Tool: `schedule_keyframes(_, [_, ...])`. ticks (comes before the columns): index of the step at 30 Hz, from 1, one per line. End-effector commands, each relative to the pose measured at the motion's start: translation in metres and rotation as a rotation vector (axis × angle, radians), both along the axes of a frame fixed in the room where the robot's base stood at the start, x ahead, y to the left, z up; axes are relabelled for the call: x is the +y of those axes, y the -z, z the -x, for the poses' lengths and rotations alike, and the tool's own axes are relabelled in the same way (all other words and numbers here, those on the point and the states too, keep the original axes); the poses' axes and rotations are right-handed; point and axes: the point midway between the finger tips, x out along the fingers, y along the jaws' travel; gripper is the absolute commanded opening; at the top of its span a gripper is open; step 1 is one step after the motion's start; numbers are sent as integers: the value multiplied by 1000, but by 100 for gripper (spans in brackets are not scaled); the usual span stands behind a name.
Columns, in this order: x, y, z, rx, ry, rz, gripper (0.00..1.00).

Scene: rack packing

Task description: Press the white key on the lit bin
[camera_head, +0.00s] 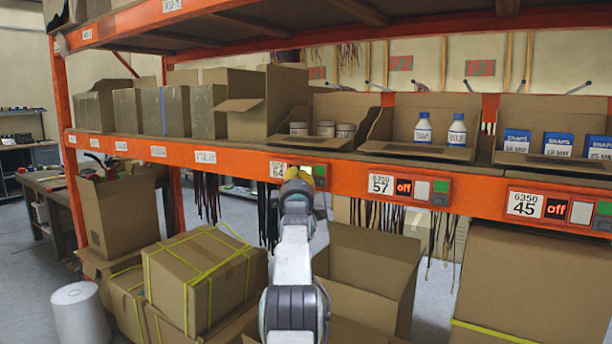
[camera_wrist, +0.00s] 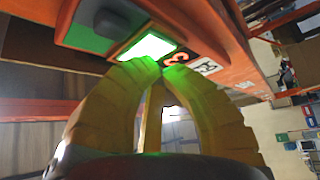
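The label 64 module (camera_head: 277,170) is on the orange shelf beam, mostly hidden behind my gripper, with green showing at its right. In the wrist view its white key (camera_wrist: 146,46) glows bright white-green beside a green panel (camera_wrist: 88,30) with a grey button. A red digit shows on the small display (camera_wrist: 177,57). My gripper (camera_wrist: 160,69) has its yellow fingers drawn together at the tips, with nothing seen between them. The tips are at the lower edge of the glowing key; I cannot tell whether they touch it. My gripper also shows in the head view (camera_head: 299,178).
Modules 57 (camera_head: 381,184) and 45 (camera_head: 524,204) to the right read "off", with unlit white keys. Above the beam stand open cardboard bins with jars (camera_head: 325,129), bottles (camera_head: 457,130) and blue boxes (camera_head: 558,144). Cardboard boxes (camera_head: 203,270) fill the floor below.

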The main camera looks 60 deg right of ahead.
Motion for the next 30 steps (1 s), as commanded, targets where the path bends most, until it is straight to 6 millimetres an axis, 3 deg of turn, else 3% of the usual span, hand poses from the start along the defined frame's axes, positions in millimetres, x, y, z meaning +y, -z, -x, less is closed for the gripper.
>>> schedule_keyframes(30, [-8, 0, 0, -1, 5, -2, 0])
